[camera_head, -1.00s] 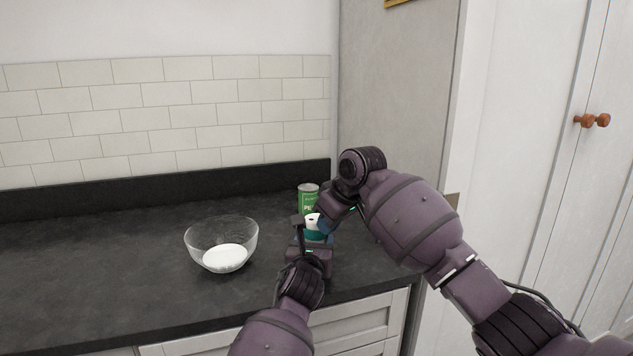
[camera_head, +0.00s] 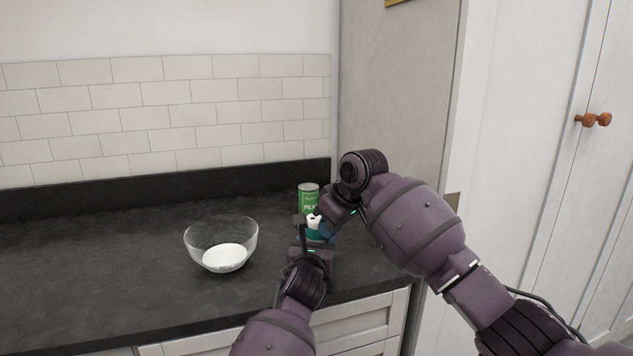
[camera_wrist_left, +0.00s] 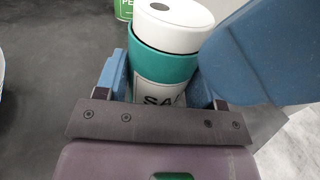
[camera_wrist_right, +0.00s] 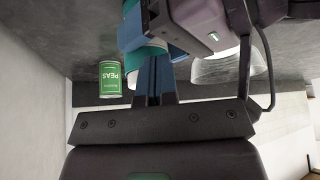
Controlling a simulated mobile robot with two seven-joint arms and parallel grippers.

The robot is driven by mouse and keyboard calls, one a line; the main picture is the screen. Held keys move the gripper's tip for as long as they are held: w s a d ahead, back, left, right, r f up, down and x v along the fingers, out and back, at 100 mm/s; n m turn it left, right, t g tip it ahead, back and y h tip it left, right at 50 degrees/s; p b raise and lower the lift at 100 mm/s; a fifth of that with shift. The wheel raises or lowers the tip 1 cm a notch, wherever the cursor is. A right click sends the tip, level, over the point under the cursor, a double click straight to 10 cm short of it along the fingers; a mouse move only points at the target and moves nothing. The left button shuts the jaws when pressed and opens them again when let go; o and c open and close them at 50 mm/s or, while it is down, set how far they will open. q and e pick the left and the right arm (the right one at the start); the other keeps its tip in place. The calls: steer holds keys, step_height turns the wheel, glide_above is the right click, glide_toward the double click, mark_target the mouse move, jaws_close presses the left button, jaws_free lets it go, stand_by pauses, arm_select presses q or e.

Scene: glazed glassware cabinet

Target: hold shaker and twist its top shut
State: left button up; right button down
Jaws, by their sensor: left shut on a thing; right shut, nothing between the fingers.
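The shaker (camera_head: 315,235) has a teal body, a white top with a dark spot, and a label reading "SA" in the left wrist view (camera_wrist_left: 165,70). The white top sits on the teal body; I cannot tell how tightly. My left gripper (camera_wrist_left: 158,88) is shut around the body, one blue finger on each side. In the head view the left gripper (camera_head: 314,241) holds it near the counter's front right. My right gripper (camera_head: 326,228) is shut and empty, its blue fingers (camera_wrist_right: 154,78) close beside the shaker; I cannot tell whether they touch it.
A green can of peas (camera_head: 308,197) stands just behind the shaker. A glass bowl (camera_head: 221,240) with white contents stands to the left. The dark counter (camera_head: 90,260) is clear further left. A tall grey panel (camera_head: 390,110) rises at the right.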

arm_select(q)
steer(key=shift+a, duration=0.2)
arm_select(e)
step_height(320, 180, up, 6)
steer(key=shift+r, duration=0.25)
arm_select(q)
steer(key=o, duration=1.1)
steer(key=shift+s, duration=0.1)
